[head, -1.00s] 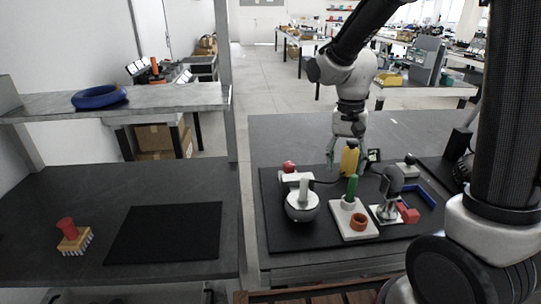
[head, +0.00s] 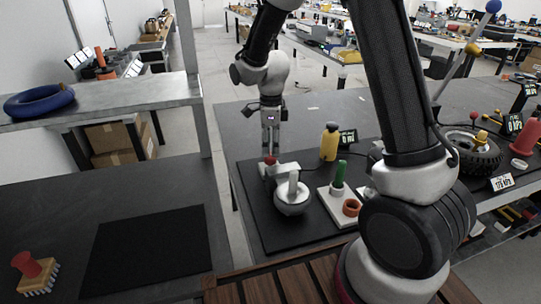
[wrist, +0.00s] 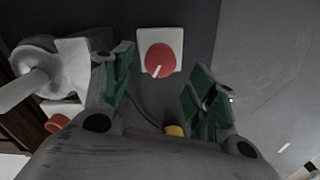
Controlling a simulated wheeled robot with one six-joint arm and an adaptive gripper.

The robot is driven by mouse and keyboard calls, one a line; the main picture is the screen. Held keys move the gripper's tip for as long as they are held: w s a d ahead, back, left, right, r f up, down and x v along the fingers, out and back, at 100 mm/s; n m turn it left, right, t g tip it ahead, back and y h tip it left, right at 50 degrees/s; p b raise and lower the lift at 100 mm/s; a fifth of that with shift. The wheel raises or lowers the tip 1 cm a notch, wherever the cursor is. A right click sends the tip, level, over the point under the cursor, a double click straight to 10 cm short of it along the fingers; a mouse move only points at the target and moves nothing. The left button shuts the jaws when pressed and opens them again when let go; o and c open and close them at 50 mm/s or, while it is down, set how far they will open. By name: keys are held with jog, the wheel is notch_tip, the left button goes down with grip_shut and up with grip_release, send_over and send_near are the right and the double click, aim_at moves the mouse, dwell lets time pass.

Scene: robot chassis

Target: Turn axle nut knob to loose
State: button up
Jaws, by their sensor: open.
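The axle nut knob (wrist: 160,61) is a round red knob with a white pointer line, set on a pale square plate (wrist: 174,38). In the wrist view its pointer slants toward the lower left. In the head view the red knob (head: 270,160) shows small behind the white-and-grey hub-like part (head: 292,198). My gripper (head: 270,147) points down right above the knob. In the wrist view my gripper (wrist: 163,68) is open, with one green-padded finger on each side of the knob. Whether the fingers are level with the knob I cannot tell.
The hub-like part is close beside the knob.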

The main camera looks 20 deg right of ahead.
aim_at(271, 155)
jog(key=shift+f, duration=2.3)
jog(key=c, duration=1)
